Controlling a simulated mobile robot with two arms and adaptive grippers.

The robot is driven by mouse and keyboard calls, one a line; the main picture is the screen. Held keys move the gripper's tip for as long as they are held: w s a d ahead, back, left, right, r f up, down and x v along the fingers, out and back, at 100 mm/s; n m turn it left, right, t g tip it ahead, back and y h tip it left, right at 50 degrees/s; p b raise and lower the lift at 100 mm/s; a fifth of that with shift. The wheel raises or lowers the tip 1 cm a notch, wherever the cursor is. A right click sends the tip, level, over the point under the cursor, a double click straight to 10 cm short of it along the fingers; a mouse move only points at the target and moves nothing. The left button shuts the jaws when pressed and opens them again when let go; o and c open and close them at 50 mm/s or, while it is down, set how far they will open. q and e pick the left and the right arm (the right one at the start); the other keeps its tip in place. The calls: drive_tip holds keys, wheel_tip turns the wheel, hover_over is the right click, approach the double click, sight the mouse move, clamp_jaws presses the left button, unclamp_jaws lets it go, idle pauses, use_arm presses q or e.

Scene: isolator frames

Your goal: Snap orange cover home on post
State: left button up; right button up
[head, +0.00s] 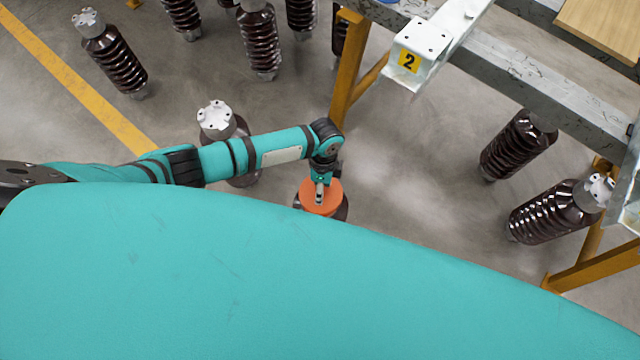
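The orange cover (312,197) is a round disc sitting over the top of a dark brown post insulator (342,208). The lower part of this post is hidden behind a large teal surface in the foreground. My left arm comes in from the left, and its gripper (319,198) points down over the cover, at or very near its top. The fingers are small and partly hidden, so I cannot tell whether they are open or shut, or whether the cover is fully seated. My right gripper is not in view.
A post with a bare grey cap (216,118) stands behind my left arm. More brown posts stand at the back left (115,60) and right (548,212). Grey floor (420,160) is clear between.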

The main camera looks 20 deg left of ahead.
use_arm(q)
drive_tip(key=shift+r+p, duration=0.35)
drive_tip(key=shift+r, duration=0.1)
wheel_tip(320, 180, up, 3)
drive_tip(key=shift+r+p, duration=0.1)
drive_tip(key=shift+p, duration=1)
drive_tip(key=shift+f+b, duration=0.5)
drive_tip(key=shift+b, duration=0.45)
drive_tip(key=shift+r, duration=0.5)
wheel_tip(320, 180, up, 5)
drive_tip(key=p, duration=0.4)
drive_tip(key=shift+r, duration=0.15)
drive_tip(key=shift+s+f, duration=0.15)
drive_tip(key=shift+f, duration=0.15)
drive_tip(key=s+a+r+n+p, duration=0.1)
drive_tip(key=a+r+n+p, duration=0.1)
drive_tip(key=r, duration=0.6)
drive_tip(key=s+a+r+n+t+p, duration=0.1)
drive_tip(key=s+a+r+n+p, duration=0.1)
drive_tip(key=r+n+p, duration=0.2)
drive_tip(key=s+a+r+n+p, duration=0.2)
drive_tip(key=r+n+p, duration=0.1)
drive_tip(key=r+n, duration=0.5)
drive_tip(key=shift+a+r+t, duration=0.25)
drive_tip(key=shift+r+t, duration=0.05)
drive_tip(key=shift+r, duration=1.6)
